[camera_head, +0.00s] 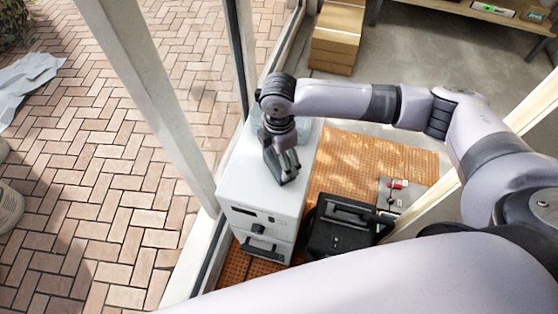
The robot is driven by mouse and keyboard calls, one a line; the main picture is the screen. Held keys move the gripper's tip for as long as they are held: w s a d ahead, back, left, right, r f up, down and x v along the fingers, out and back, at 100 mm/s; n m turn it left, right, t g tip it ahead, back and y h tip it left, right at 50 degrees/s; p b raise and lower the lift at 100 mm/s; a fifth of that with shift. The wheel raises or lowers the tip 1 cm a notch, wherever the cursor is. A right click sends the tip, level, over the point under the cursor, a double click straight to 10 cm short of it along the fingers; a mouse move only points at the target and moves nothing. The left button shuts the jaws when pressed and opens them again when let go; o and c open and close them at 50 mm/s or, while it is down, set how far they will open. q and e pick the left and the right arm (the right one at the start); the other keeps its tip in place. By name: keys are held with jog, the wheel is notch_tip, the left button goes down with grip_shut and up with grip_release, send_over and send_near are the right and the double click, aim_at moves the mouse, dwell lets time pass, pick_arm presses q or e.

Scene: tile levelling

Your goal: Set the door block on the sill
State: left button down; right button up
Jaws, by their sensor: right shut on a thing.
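My right gripper (287,177) points down over the white top of a boxy appliance (245,182). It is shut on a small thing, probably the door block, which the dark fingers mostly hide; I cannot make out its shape. Whether it touches the white top, I cannot tell. A pale sill (190,262) runs along the foot of the door frame, left of the appliance and between it and the brick paving. No other door block shows. My left gripper is not in view.
A black case (338,230) stands right of the appliance on an orange perforated mat (375,158). Cardboard boxes (337,35) are stacked at the back. A pale upright post (155,95) stands left of my right gripper. Brick paving (75,190) lies outside.

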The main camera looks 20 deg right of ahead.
jog(key=c, duration=0.8)
jog(key=shift+r, duration=0.2)
